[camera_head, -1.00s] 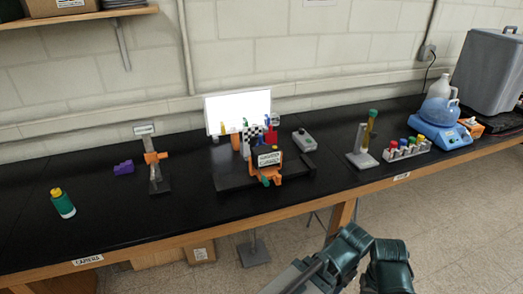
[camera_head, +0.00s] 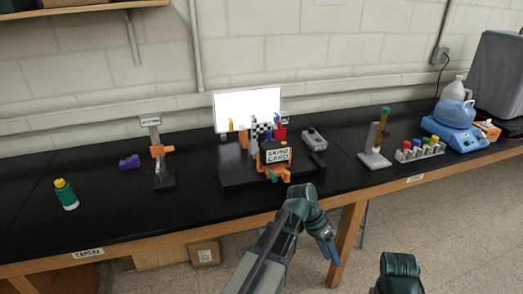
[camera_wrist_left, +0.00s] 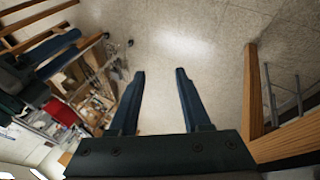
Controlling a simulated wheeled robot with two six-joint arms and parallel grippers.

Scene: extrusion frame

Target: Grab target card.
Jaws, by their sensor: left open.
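A dark card with a white label ending in "CARD" (camera_head: 277,156) stands upright in an orange holder (camera_head: 275,171) at the front of the black optical board on the bench. My left gripper (camera_head: 333,260) is below and right of it in the head view, in front of the bench edge, pointing down and apart from the card. In the left wrist view, the left gripper (camera_wrist_left: 160,72) is open and empty, with floor between its fingers. My right gripper is not in view; only a part of that arm shows at the bottom.
A white screen (camera_head: 246,110) stands behind the card. A post with an orange clamp (camera_head: 161,151), a purple block (camera_head: 130,162) and a green bottle (camera_head: 66,195) are left. A test-tube rack (camera_head: 419,150) and blue device (camera_head: 455,134) are right. The bench's wooden edge (camera_head: 215,235) runs in front.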

